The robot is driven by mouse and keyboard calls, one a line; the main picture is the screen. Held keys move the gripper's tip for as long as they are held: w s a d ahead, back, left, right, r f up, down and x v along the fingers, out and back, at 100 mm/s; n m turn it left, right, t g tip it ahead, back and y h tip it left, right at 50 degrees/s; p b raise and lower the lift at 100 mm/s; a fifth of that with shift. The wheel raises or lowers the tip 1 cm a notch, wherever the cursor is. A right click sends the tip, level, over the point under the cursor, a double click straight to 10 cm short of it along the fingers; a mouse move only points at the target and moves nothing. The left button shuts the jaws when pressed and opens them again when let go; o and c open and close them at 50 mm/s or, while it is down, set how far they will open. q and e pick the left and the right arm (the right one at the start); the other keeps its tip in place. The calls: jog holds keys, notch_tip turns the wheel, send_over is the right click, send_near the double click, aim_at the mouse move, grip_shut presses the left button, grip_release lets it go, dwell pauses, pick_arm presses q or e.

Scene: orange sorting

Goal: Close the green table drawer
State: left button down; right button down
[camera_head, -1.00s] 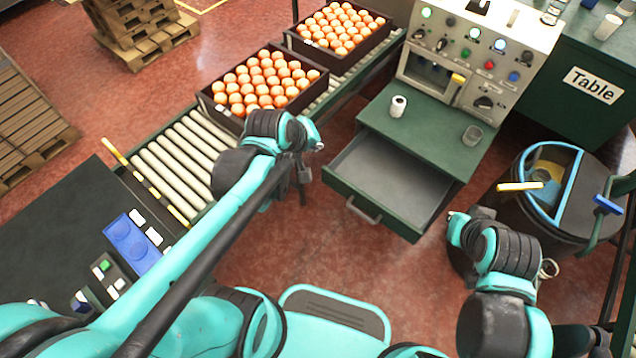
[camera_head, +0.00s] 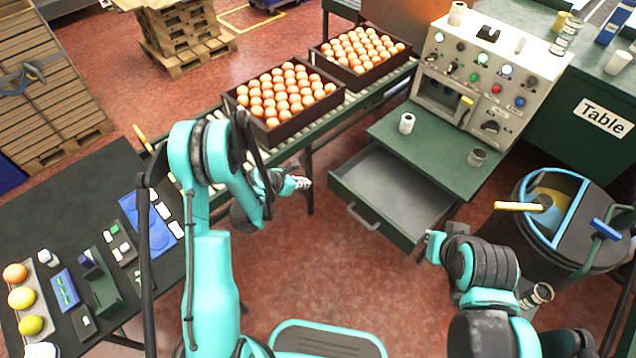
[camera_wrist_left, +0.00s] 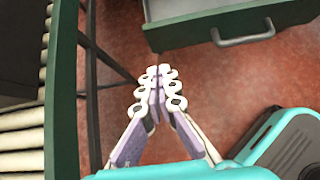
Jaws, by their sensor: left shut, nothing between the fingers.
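The green table drawer (camera_head: 377,232) is pulled out from under the green tabletop, and its grey inside looks empty. Its metal handle (camera_head: 363,217) is on the front face. My left gripper (camera_head: 303,183) is shut and empty, to the left of the drawer front and apart from it. In the left wrist view the closed fingers (camera_wrist_left: 160,80) point toward the drawer front (camera_wrist_left: 220,26), with the handle (camera_wrist_left: 243,34) to the right of the fingertips. My right gripper (camera_head: 432,240) is beside the drawer's right front corner; its fingers are too small to judge.
Crates of oranges (camera_head: 240,117) sit on the roller conveyor at left. A round bin (camera_head: 560,250) stands at right. Red floor lies open before the drawer.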

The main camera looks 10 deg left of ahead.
aim_at(332, 177)
pick_arm(q)
jog(key=b+x, duration=0.1)
jog(key=x, duration=0.3)
jog(key=w+r+b+x, duration=0.1)
jog(key=x, duration=0.3)
jog(key=d+r+b+x, duration=0.1)
jog(key=x, duration=0.3)
jog(key=shift+w+d+f, duration=0.25)
jog(key=shift+w+f, duration=0.05)
jog(key=shift+w, duration=0.2)
jog(key=shift+w+r, duration=0.1)
